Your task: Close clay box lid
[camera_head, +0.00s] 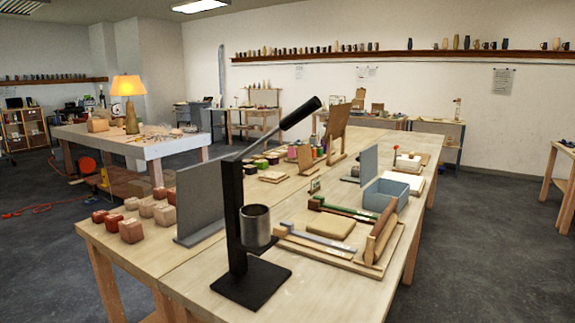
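A grey-blue box (391,197) stands on the right part of the wooden worktable, and its top looks open. An upright grey panel (369,163) stands just behind and left of it; I cannot tell whether it is a lid or is joined to the box. No thing is clearly marked as the clay box. Reddish and tan clay blocks (131,230) sit at the table's left end. Neither of my grippers shows in this view.
A black lever press (234,215) with a metal cup (256,225) stands at the table's front. A board with tools (338,250) lies before the box. A larger grey panel (201,199) stands at left. A white table holds a lit lamp (128,90). Grey floor is open at right.

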